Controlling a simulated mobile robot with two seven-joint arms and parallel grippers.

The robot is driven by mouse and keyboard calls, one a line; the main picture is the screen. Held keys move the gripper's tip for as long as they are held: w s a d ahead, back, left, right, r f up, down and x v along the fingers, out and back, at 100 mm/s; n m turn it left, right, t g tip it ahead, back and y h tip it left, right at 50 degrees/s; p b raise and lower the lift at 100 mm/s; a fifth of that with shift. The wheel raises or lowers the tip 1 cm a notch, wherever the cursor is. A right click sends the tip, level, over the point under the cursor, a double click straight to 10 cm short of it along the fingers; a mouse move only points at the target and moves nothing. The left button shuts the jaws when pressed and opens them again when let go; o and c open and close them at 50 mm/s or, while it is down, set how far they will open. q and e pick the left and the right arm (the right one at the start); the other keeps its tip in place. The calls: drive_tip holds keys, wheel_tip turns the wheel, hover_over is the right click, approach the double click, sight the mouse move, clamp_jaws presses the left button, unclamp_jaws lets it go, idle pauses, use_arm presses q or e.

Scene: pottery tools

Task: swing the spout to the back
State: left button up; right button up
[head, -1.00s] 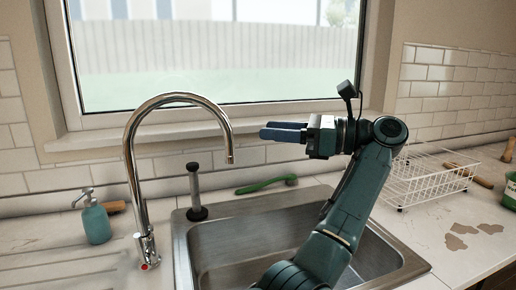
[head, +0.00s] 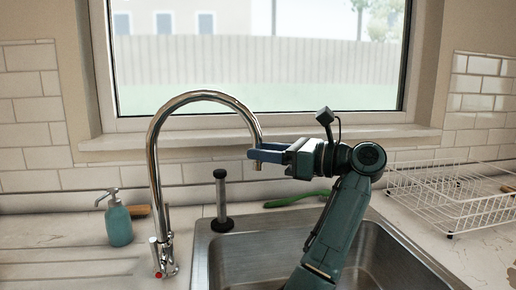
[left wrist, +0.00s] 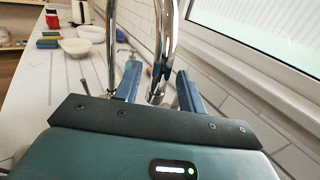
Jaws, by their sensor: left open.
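The chrome spout (head: 205,95) rises from the tap base left of the sink, arches over and hangs down to the right above the basin. My left gripper (head: 256,154) is at its hanging end, with the blue fingers level and pointing left. In the left wrist view the spout's end (left wrist: 157,92) sits between the two open fingers (left wrist: 158,84), with gaps visible on both sides. The tap's upright pipe (left wrist: 110,40) stands beyond them to the left. Part of the spout's end is hidden behind the fingers in the head view. My right gripper is not in view.
A black-and-grey plunger-like tool (head: 222,200) stands behind the sink (head: 255,255), and a green brush (head: 295,199) lies on the back ledge. A teal soap bottle (head: 118,222) is at left, a white wire rack (head: 440,190) at right. The window wall stands behind.

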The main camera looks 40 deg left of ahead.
use_arm(q)
drive_tip(key=shift+x, duration=1.05)
drive_tip(key=shift+w, duration=0.1)
clamp_jaws()
